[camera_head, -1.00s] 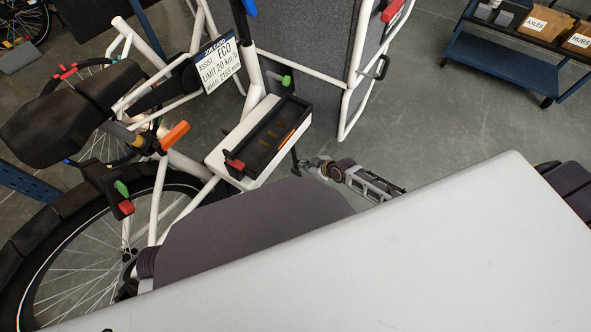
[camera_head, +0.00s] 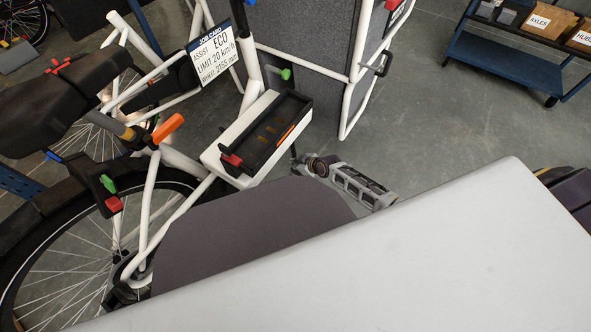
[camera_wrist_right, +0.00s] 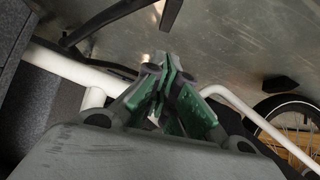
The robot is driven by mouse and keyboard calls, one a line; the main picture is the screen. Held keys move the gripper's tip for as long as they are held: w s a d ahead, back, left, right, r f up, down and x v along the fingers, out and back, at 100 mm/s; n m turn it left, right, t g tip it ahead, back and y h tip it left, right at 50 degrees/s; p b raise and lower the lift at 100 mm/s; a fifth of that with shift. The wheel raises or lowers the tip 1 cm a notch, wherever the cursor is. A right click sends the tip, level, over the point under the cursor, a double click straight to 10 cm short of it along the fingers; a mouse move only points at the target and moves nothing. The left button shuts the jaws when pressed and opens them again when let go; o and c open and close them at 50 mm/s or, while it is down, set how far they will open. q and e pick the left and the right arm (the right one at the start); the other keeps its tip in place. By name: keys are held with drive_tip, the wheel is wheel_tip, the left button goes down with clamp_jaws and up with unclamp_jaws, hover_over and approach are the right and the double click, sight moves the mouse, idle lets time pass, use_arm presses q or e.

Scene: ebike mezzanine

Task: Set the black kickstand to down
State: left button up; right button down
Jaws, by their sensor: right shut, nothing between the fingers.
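My right gripper (camera_wrist_right: 160,82) is shut and empty in the right wrist view, its green-padded fingers close together. In the head view my pale arm covers the lower right and I cannot make out the fingers. A dark bar (camera_wrist_right: 112,18) crosses the wrist view beyond the fingertips, apart from them in the picture; I cannot tell whether it is the black kickstand. The white bike (camera_head: 205,165) stands at left in the head view. The kickstand is not clearly visible there; my arm hides the bike's lower part. My left gripper is not in view.
A grey panel (camera_head: 300,40) with white tubes stands behind the bike. A blue cart (camera_head: 505,68) with labelled boxes is at top right. Floor between them is clear. A wheel (camera_wrist_right: 290,112) shows in the wrist view.

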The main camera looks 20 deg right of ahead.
drive_tip(key=shift+w+d+f+b, duration=0.15)
drive_tip(key=shift+f+b, duration=0.5)
drive_tip(key=shift+f, duration=0.4)
drive_tip(key=shift+w+d+f+b, duration=0.15)
drive_tip(key=shift+f+b, duration=0.5)
drive_tip(key=shift+f, duration=0.4)
drive_tip(key=shift+a, duration=0.1)
drive_tip(key=shift+s+f, duration=0.1)
